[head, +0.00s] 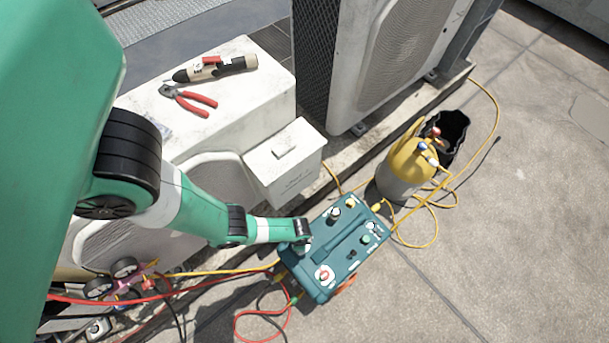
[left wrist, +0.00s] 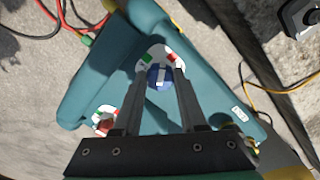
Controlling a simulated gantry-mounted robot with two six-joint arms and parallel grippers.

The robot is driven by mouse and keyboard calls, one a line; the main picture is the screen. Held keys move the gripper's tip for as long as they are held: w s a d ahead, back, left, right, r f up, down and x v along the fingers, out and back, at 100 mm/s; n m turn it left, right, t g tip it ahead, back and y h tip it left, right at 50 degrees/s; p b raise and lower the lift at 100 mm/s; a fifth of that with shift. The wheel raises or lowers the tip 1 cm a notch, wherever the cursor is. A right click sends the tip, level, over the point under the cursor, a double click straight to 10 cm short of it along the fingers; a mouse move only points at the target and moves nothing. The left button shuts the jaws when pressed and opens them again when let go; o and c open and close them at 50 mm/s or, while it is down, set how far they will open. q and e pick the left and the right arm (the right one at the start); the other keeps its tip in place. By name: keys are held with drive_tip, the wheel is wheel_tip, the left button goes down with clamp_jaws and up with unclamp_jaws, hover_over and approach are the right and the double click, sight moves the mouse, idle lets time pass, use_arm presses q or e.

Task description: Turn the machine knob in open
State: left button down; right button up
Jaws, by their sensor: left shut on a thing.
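The teal recovery machine (head: 349,250) stands on the paving in the head view, with several knobs on its top panel. My left arm comes in from the left and ends over the machine's left edge, where my left gripper (head: 302,240) hides what it holds. In the left wrist view the two fingers of my left gripper (left wrist: 160,75) are on either side of a blue knob (left wrist: 158,79), shut on it. The knob sits on a white round dial with green and red marks. Another knob, red on white (head: 324,275), is nearer the front. My right gripper is not in view.
A yellow-topped cylinder (head: 404,172) with yellow hoses stands behind the machine, beside a black bin (head: 455,132). Red-handled pliers (head: 188,99) lie on the white condenser (head: 255,93). Red and yellow hoses run left of the machine. The paving at the right is clear.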

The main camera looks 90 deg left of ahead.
use_arm(q)
drive_tip(key=n, duration=0.5)
drive_tip(key=shift+n, duration=0.3)
drive_tip(key=n, duration=0.4)
drive_tip(key=shift+d+n, duration=0.1)
drive_tip(key=shift+n, duration=0.3)
drive_tip(key=shift+c, duration=2.3)
unclamp_jaws()
wheel_tip(320, 180, up, 12)
drive_tip(key=p, duration=1)
drive_tip(key=shift+f, duration=0.15)
